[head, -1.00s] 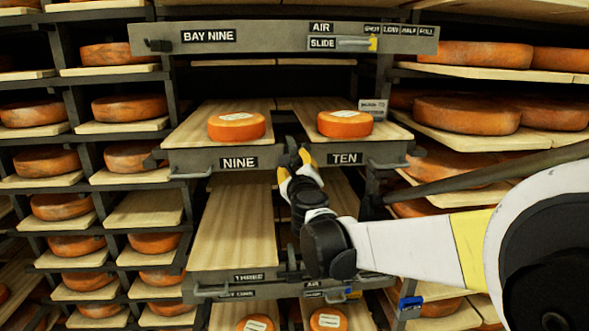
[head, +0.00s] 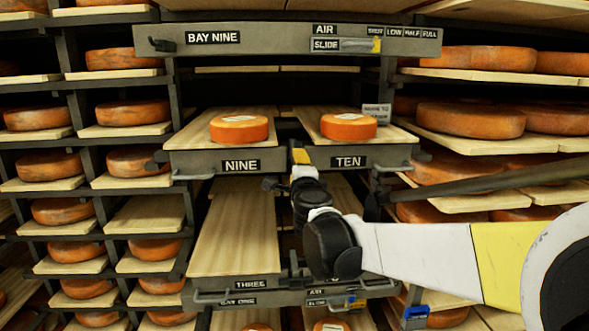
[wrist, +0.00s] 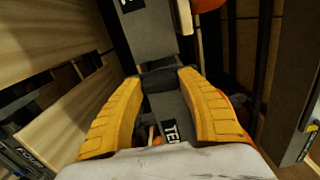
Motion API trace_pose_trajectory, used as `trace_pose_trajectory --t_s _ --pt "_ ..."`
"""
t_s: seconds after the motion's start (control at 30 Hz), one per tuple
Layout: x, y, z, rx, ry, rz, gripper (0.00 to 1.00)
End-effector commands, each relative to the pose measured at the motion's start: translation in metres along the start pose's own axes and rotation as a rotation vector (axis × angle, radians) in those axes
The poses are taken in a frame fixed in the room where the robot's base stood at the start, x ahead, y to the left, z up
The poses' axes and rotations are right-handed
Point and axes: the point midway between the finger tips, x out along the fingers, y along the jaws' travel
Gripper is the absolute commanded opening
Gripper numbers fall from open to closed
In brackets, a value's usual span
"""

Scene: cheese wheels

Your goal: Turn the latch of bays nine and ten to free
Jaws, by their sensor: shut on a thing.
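Bay nine, with a label reading NINE (head: 240,166), and bay ten, with a label reading TEN (head: 349,162), sit side by side behind a grey front rail. My gripper (head: 301,158) is at the rail between the two labels. In the wrist view, my yellow gripper fingers (wrist: 160,88) are shut around the dark latch (wrist: 158,78), beside the bay ten label. The latch is mostly hidden by my gripper in the head view, so I cannot tell its setting. An orange cheese wheel sits on bay nine's board (head: 239,128) and another on bay ten's board (head: 348,126).
An upper panel (head: 270,38) reads BAY NINE and AIR SLIDE, with a yellow-tipped slider. Below is a wooden board (head: 232,230) with a lower rail labelled THREE. Racks of cheese wheels (head: 469,121) flank both sides closely. A dark bar (head: 490,180) crosses at the right.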

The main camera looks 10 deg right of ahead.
Motion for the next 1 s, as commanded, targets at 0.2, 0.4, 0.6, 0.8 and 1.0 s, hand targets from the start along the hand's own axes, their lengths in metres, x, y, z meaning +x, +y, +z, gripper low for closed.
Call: trace_pose_trajectory --t_s 0.2,0.4,0.6,0.8,1.0 --pt "0.0006 -0.0006 -0.0001 -0.064 0.000 0.000 0.15" --pt "0.0006 -0.0008 -0.0001 -0.083 0.000 0.000 0.15" --pt "0.0006 -0.0009 -0.0001 -0.084 0.000 0.000 0.15" --pt "0.0006 -0.0009 -0.0002 -0.084 0.001 0.000 0.67" --pt "0.0003 -0.0004 -0.0001 -0.083 0.000 0.000 0.68"
